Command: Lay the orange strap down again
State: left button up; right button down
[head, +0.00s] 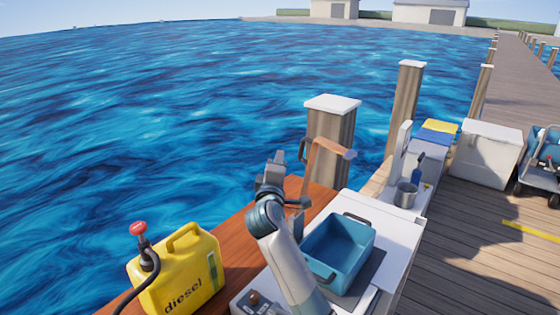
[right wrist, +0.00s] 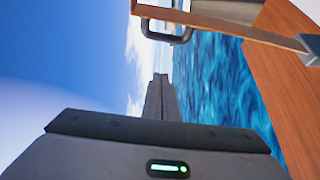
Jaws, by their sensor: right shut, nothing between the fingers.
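The orange strap (head: 327,146) stands up in a bent shape beside a wooden post in the head view, with a grey piece at its right end. It also crosses the top of the right wrist view (right wrist: 225,24), near a dark loop handle (right wrist: 150,25). My right gripper (head: 277,160) is shut and empty, pointing up, a little left of the strap and apart from it. Its closed fingers (right wrist: 161,97) show in the right wrist view against sky and water. The strap's lower part is partly hidden in the head view. My left gripper is not in view.
A blue bin (head: 340,250) stands on a white-topped unit right of my arm. A yellow diesel can (head: 178,275) stands at the left on the wooden surface (head: 235,235). A white-capped post (head: 331,135) rises behind the strap. Open water lies to the left.

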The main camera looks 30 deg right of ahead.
jog(key=w+d+p, duration=0.2)
jog(key=d+p, duration=0.2)
jog(key=d, duration=0.2)
jog(key=shift+w+d+p, duration=0.3)
jog(key=shift+d+p, duration=0.05)
jog(key=shift+f, duration=0.1)
dwell(0.4)
